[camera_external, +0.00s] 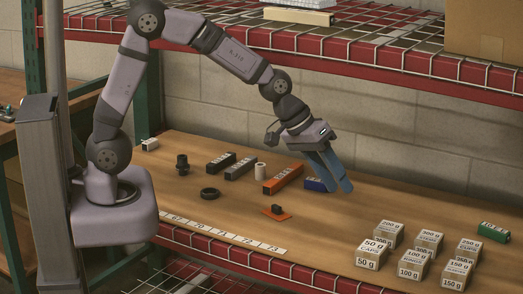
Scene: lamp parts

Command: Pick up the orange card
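The orange card (271,214) is a small flat piece lying on the wooden shelf, near the front edge and the number strip. A small dark block (277,208) sits on it and hides part of it. My gripper (344,186) has blue fingers that point down and to the right. It hangs to the right of the card and behind it, beside a blue box (316,184). The fingers overlap in this view, so their opening is hard to judge, and I cannot tell whether they touch the blue box.
A long orange box (283,179), a white cylinder (260,170), a black ring (209,194) and dark boxes (240,168) stand behind the card. Several weight boxes (411,264) stand at the right front, with a green box (493,232) beyond. A red-edged shelf (400,60) hangs above.

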